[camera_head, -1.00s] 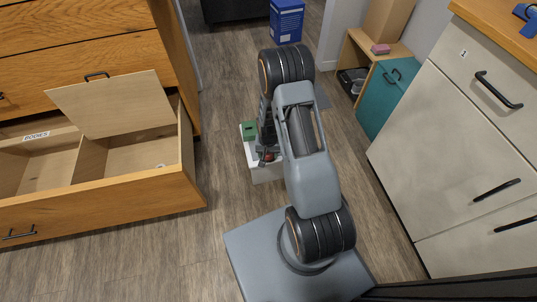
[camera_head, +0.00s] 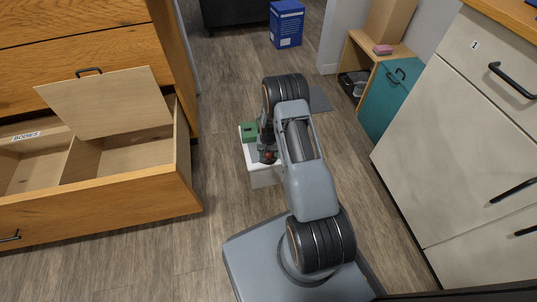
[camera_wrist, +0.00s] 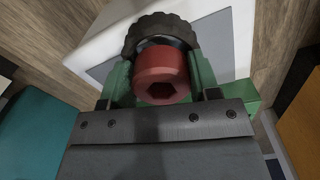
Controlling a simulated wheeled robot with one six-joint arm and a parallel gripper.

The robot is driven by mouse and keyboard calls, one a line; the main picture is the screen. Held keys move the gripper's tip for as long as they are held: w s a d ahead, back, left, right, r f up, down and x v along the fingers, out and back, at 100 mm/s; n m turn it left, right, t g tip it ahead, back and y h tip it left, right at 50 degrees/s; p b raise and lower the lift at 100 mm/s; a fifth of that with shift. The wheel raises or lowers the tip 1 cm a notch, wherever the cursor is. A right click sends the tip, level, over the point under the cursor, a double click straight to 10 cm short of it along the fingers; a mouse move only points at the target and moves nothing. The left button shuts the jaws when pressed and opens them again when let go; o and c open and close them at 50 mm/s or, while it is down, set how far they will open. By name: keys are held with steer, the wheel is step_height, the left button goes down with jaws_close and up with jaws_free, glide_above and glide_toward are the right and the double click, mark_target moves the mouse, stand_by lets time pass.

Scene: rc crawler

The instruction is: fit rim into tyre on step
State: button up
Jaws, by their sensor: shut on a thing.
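The red rim (camera_wrist: 162,75), with a hexagonal hole in its near face, is between the green fingers of my gripper (camera_wrist: 162,82) in the wrist view. My gripper is shut on it. The black knobbly tyre (camera_wrist: 158,24) shows directly behind the rim, on the step (camera_wrist: 100,45). The rim covers the tyre's middle, so I cannot tell how far it sits inside. In the head view the white step (camera_head: 266,179) stands on the floor below my gripper (camera_head: 267,155). A bit of red rim (camera_head: 268,158) shows there; the tyre is not clear.
An open wooden drawer (camera_head: 110,220) with a raised lid (camera_head: 108,103) is at left. A pale cabinet (camera_head: 460,140) and a teal door (camera_head: 391,100) are at right. A blue box (camera_head: 287,23) stands behind. Floor around the step is clear.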

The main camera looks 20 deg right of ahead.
steer(key=shift+f, duration=0.25)
steer(key=shift+s+f+b, duration=0.15)
steer(key=shift+f+b, duration=0.35)
steer(key=shift+b, duration=0.05)
steer(key=o, duration=0.8)
steer(key=shift+o, duration=0.3)
steer(key=shift+r+p, duration=0.45)
steer(key=shift+p, duration=0.1)
steer(key=shift+o, duration=0.6)
step_height(320, 180, up, 12)
steer(key=p, duration=0.5)
steer(key=s+a+r+n, duration=0.2)
steer(key=a+r, duration=0.1)
steer(key=r, duration=1)
steer(key=s+a+r+n+t, duration=0.1)
steer(key=s+a+r, duration=0.2)
steer(key=s+r, duration=0.5)
steer(key=s+a+r+n+t, duration=0.1)
steer(key=s+a+r, duration=0.3)
steer(key=s+r, duration=0.4)
steer(key=s+n, duration=0.1)
steer(key=s, duration=0.2)
steer(key=shift+a+r+t, duration=0.15)
steer(key=shift+r+t, duration=0.15)
steer(key=shift+r, duration=0.1)
